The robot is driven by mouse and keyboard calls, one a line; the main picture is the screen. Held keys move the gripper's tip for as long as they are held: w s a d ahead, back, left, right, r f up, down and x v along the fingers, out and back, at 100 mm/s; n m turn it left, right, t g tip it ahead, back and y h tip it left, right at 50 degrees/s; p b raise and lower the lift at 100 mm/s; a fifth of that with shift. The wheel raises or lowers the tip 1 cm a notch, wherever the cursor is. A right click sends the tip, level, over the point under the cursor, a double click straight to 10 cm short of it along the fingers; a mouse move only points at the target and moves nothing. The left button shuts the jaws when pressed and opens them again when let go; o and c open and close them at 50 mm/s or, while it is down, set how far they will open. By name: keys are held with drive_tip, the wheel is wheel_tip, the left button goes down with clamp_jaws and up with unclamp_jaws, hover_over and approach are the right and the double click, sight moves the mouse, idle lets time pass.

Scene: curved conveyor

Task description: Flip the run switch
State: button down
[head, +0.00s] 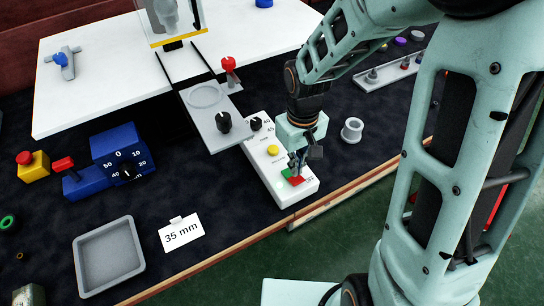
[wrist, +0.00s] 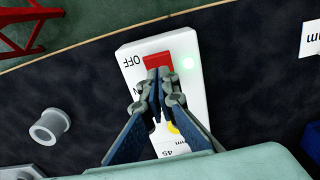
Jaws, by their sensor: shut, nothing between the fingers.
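The white control box (head: 258,158) lies near the table's front edge, under my gripper. Its run switch (head: 296,181) is a rocker with red and green parts at the front end. In the wrist view the red part (wrist: 157,61) shows beside the word OFF, and the ON label is partly covered. A small green light (wrist: 188,62) glows beside the switch. My gripper (head: 296,164) is shut and empty, pointing down over the switch. In the wrist view its fingertips (wrist: 160,76) overlap the switch and hide its green part. Whether they touch it I cannot tell.
The box also carries a yellow button (head: 272,150) and a black knob (head: 256,124). A grey plate with another knob (head: 224,122) adjoins it. A grey ring (head: 352,130) stands to the right. Dark tabletop is clear between the box and the 35 mm card (head: 181,233).

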drive_tip(key=shift+f+b, duration=1.15)
drive_tip(key=shift+f, duration=0.35)
idle(0.4)
wheel_tip(320, 180, up, 7)
drive_tip(key=p, duration=0.6)
drive_tip(key=shift+r, duration=0.1)
idle(0.6)
